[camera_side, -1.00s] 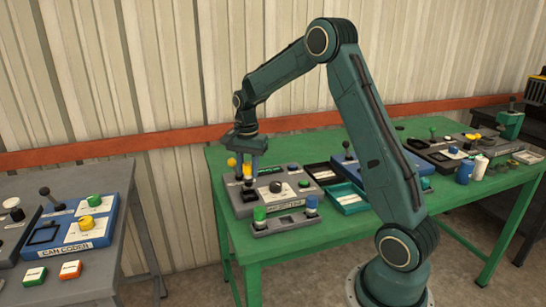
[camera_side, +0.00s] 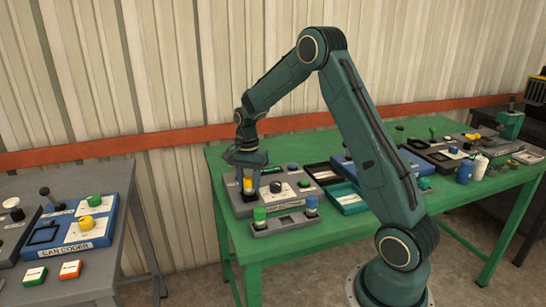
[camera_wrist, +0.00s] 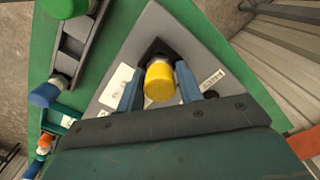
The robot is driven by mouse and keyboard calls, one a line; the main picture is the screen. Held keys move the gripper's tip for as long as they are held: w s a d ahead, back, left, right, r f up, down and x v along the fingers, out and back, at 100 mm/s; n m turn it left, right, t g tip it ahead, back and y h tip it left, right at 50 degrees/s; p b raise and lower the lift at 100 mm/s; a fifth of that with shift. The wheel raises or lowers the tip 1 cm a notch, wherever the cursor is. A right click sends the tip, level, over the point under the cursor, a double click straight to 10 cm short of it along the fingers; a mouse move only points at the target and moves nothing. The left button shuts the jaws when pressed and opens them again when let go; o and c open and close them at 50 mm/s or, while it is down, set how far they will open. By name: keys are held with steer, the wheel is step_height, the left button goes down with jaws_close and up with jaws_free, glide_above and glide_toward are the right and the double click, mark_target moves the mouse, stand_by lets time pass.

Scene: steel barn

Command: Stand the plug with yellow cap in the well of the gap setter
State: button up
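The plug with yellow cap (camera_wrist: 159,82) is between the two blue fingers of my gripper (camera_wrist: 160,92) in the wrist view, with a finger against each side. In the side view the yellow cap (camera_side: 248,184) shows between the fingers of my gripper (camera_side: 247,188). The gap setter (camera_side: 297,196) is a grey box on the green table with a dark square well at its left end. The plug is over or at this well (camera_wrist: 154,48); its lower end is hidden, so I cannot tell how deep it sits.
A grey holder (camera_side: 284,225) with a green-capped piece (camera_side: 259,214) and a blue-capped piece (camera_side: 311,203) stands in front of the gap setter. A teal tray (camera_side: 347,199) and a blue station are to the right. Another table (camera_side: 120,180) stands at the left.

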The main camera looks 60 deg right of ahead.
mark_target(248, 177)
steer(key=shift+o, duration=1.2)
steer(key=shift+r, duration=0.1)
step_height(248, 177, up, 12)
steer(key=shift+r, duration=0.15)
